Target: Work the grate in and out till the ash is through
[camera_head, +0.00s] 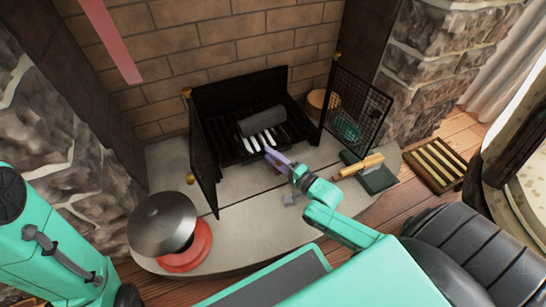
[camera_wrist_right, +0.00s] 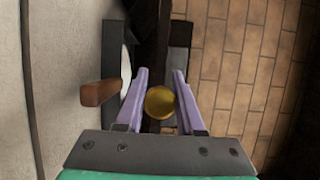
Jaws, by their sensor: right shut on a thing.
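The black metal grate (camera_head: 238,154) sits low in the brick fireplace, with dark slats and several pale bars at its front. A dark grey log-like block (camera_head: 261,121) lies over it. My right gripper (camera_head: 274,157) is at the front edge of the grate, its purple fingers pointing in toward it. In the right wrist view, the fingers (camera_wrist_right: 162,98) are closed on a round brass knob (camera_wrist_right: 161,103). What the knob joins to is hidden behind it. I cannot make out any ash. My left gripper is not in view; only my left arm shows.
Mesh screen doors stand open at left (camera_head: 203,160) and right (camera_head: 357,108). A wooden-handled tool (camera_head: 358,167) lies by a dark green pan (camera_head: 381,179) at right. A grey dome (camera_head: 162,224) and red ring (camera_head: 190,250) are at front left.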

